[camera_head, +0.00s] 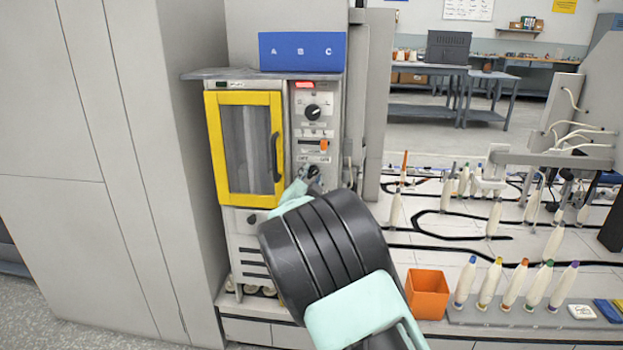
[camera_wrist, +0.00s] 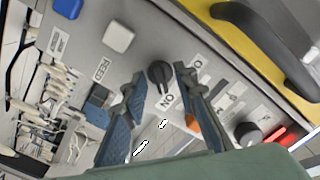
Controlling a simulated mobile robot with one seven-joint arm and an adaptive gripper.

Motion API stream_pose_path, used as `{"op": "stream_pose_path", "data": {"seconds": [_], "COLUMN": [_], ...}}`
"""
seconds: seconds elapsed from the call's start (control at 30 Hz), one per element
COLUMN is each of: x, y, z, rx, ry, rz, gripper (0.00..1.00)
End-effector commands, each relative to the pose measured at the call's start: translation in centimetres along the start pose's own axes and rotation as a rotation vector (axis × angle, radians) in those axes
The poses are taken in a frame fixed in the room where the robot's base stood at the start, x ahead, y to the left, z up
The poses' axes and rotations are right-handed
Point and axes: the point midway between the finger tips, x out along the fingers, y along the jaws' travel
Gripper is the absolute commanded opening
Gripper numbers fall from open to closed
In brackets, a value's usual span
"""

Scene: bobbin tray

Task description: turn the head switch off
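A black rotary knob (camera_wrist: 159,74) sits on the grey control panel (camera_wrist: 215,75). An ON label lies right beside it, and its narrow pointer seems turned toward that label. A second label beside it is partly hidden by a finger. I take this knob for the head switch, but cannot read that name. My gripper (camera_wrist: 159,79) is open, with one finger on each side of the knob; I cannot tell whether they touch it. In the head view my gripper (camera_head: 303,181) is at the lower panel, and my arm hides part of it.
A yellow-framed door (camera_head: 213,150) with a black handle is left of the panel. An orange switch (camera_head: 323,145) and a dial (camera_head: 312,112) are above. An orange bin (camera_head: 427,294) and several bobbins stand right.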

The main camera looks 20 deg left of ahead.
Motion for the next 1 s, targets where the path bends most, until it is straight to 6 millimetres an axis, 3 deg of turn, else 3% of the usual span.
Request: {"op": "stream_pose_path", "data": {"seconds": [0.23, 0.47, 1.0], "x": [0.04, 0.02, 0.01], "y": [0.02, 0.02, -0.04], "z": [-0.03, -0.02, -0.1], "rx": [0.0, -0.001, -0.084], "ry": [0.0, 0.0, -0.001], "rz": [0.0, 0.0, 0.001], "gripper": [0.26, 0.0, 0.0]}}
